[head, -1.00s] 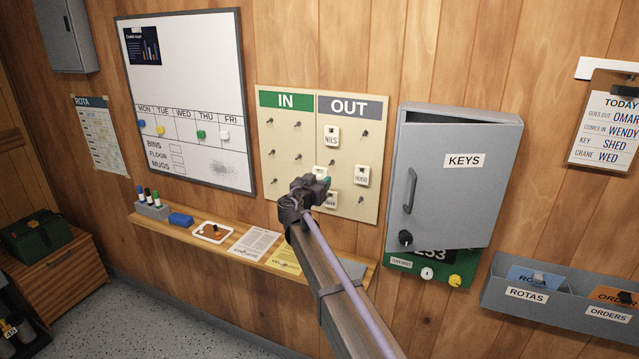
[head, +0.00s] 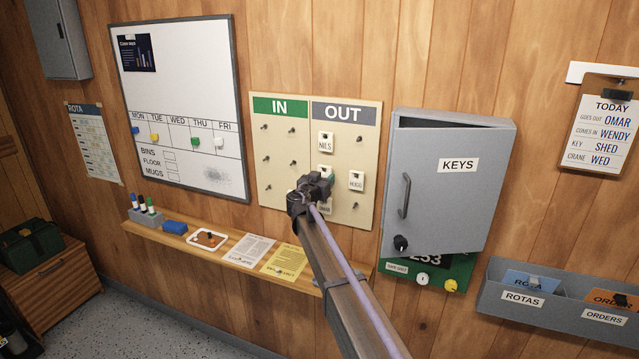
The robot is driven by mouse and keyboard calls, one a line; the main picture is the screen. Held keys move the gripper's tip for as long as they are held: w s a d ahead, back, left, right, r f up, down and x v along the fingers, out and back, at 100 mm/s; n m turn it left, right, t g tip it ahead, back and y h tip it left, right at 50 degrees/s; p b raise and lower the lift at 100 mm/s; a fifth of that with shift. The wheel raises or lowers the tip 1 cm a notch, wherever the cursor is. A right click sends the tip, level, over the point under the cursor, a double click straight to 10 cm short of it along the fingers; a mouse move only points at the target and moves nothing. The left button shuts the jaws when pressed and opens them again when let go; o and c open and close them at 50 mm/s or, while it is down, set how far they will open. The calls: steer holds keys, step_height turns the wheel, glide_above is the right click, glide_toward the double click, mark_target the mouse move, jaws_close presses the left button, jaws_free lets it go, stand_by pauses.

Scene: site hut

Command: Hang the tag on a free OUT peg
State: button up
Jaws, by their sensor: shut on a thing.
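The pale board has a green IN header (head: 280,106) and a grey OUT header (head: 345,112). On the OUT side, a NILS tag (head: 325,142) hangs at upper left and a HUGO tag (head: 356,180) at middle right. The upper-right OUT peg (head: 359,138) and lower-right OUT peg (head: 355,206) are bare. My gripper (head: 322,183) is shut in front of the board's middle, covering part of the OUT side's left column. The grip itself is hidden.
The IN side shows several bare pegs. A grey KEYS cabinet (head: 450,185) stands out from the wall to the right, its door ajar. Below is a wooden shelf (head: 215,250) with papers, a small tray and pens. A TODAY clipboard (head: 603,125) hangs at far right.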

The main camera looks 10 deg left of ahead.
steer(key=shift+w, duration=0.35)
steer(key=shift+f, duration=0.25)
stand_by(0.6)
steer(key=o, duration=0.9)
